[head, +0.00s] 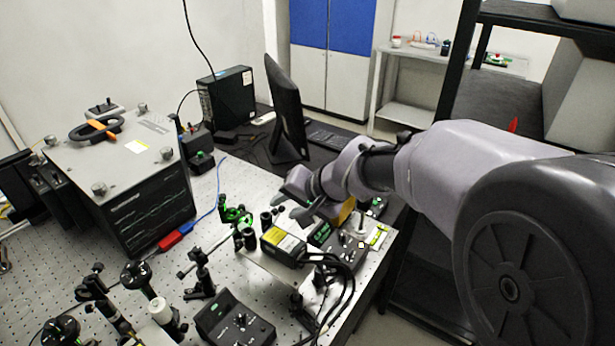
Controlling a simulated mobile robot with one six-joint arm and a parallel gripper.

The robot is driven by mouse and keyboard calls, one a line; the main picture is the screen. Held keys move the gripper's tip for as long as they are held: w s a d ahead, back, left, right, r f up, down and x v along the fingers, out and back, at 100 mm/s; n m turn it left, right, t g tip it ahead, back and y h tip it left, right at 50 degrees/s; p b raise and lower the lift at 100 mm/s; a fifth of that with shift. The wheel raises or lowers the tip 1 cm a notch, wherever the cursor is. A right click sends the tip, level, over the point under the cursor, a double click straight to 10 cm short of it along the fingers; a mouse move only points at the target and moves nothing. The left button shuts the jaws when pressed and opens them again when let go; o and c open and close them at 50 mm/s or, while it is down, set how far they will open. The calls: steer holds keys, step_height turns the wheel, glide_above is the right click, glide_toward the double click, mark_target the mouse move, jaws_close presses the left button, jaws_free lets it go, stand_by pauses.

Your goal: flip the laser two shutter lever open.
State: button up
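My gripper (291,203) reaches in from the right, above the back right part of the optical bench. Its two fingers look spread, with a gap between them and nothing seen held. A black box with a yellow label (283,246) sits on a raised plate just below and in front of the gripper. A black control box with knobs (343,252) stands to its right. I cannot tell which unit is laser two. No shutter lever can be made out; my gripper and arm hide part of this area.
The perforated bench (228,262) holds several dark optic mounts at the front and a second control box (236,322). A large instrument (140,205) stands at left. A monitor (285,108) stands behind the gripper. Black cables (335,285) loop near the right edge.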

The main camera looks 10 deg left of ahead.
steer(key=shift+w+a+f, duration=0.3)
steer(key=shift+a+f, duration=0.1)
steer(key=shift+f, duration=0.15)
jaws_close()
steer(key=shift+w+d+f+m+g+y, duration=0.15)
steer(key=shift+w+f+m+g+y, duration=0.2)
steer(key=shift+g, duration=0.35)
steer(key=shift+s, duration=0.1)
jaws_free()
